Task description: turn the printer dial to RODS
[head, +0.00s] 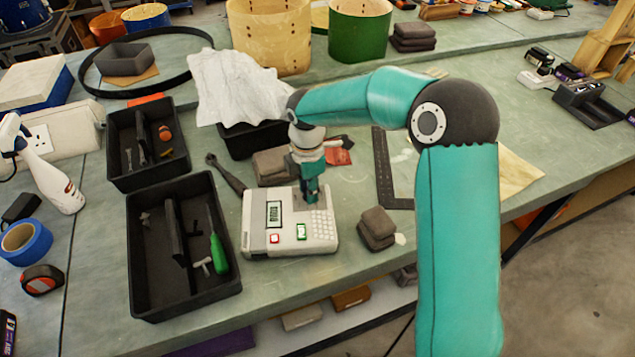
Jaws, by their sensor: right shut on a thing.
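The printer (262,247) is a pale, flat box on the bench, with a small dark display (274,214), a red button (275,239), a green-lit part (300,231) and a keypad (322,224). My right gripper (310,197) points straight down onto the printer's upper right part. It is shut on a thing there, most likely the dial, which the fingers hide. The dial's setting cannot be seen, and the display's text is too small to read. My left gripper is not in view.
Black trays (141,303) with tools stand left of the printer. Grey blocks (376,228) sit to its right, and another grey block (270,166) lies behind it. A white cloth (235,88) and a dark steel square (382,170) lie farther back.

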